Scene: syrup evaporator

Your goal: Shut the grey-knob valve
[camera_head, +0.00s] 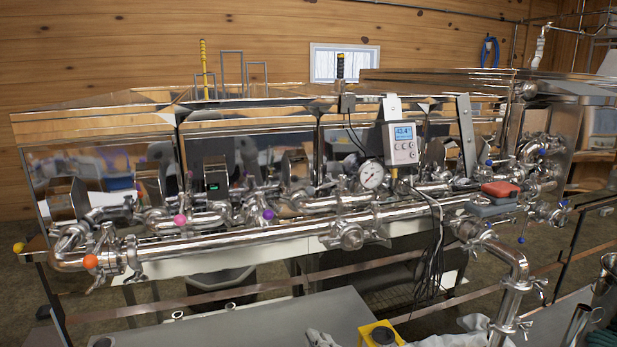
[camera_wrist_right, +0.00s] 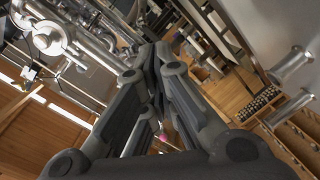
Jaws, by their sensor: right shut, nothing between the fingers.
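Steel pipework (camera_head: 200,240) with several coloured ball knobs runs along the evaporator's front. I cannot pick out the grey knob with certainty among the shiny pipes in the head view. My right gripper (camera_wrist_right: 155,52) fills the middle of the wrist view, its dark fingers closed together with nothing between them. Blurred steel pipes and a round fitting (camera_wrist_right: 48,38) lie to its upper left, apart from the fingers in the picture. I cannot clearly make out the right gripper in the head view. My left gripper does not show.
Knobs include orange (camera_head: 90,261), yellow (camera_head: 18,247), pink (camera_head: 180,220) and purple (camera_head: 268,214). A dial gauge (camera_head: 371,175) and a digital controller (camera_head: 401,143) stand above the pipe. Black cables (camera_head: 434,250) hang in front. A grey bench (camera_head: 270,325) and yellow box (camera_head: 378,333) are nearest.

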